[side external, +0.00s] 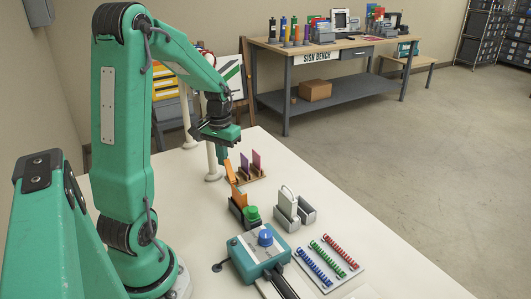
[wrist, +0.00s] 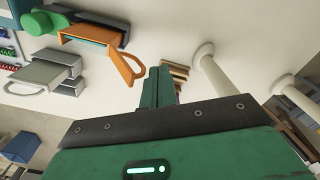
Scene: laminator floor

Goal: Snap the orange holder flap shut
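The orange holder (side external: 238,200) stands on the white table below my gripper. Its flap (side external: 231,173) is open, tilted up and leaning toward the left in the side view. In the wrist view the holder (wrist: 92,36) shows at the upper left, with its looped flap (wrist: 125,68) swung out from it. My gripper (side external: 222,154) points down just behind the flap's top. In the wrist view its two fingers (wrist: 160,84) lie together with nothing seen between them, just right of the flap loop. I cannot tell whether they touch the flap.
A grey holder (side external: 296,213) with a pale upright flap stands to the right. A green knob (side external: 252,212) and a teal machine (side external: 259,254) are near the front. A wooden rack (side external: 254,174) holds purple and pink cards behind. White posts (side external: 211,162) stand close by. Coloured coils (side external: 329,257) lie front right.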

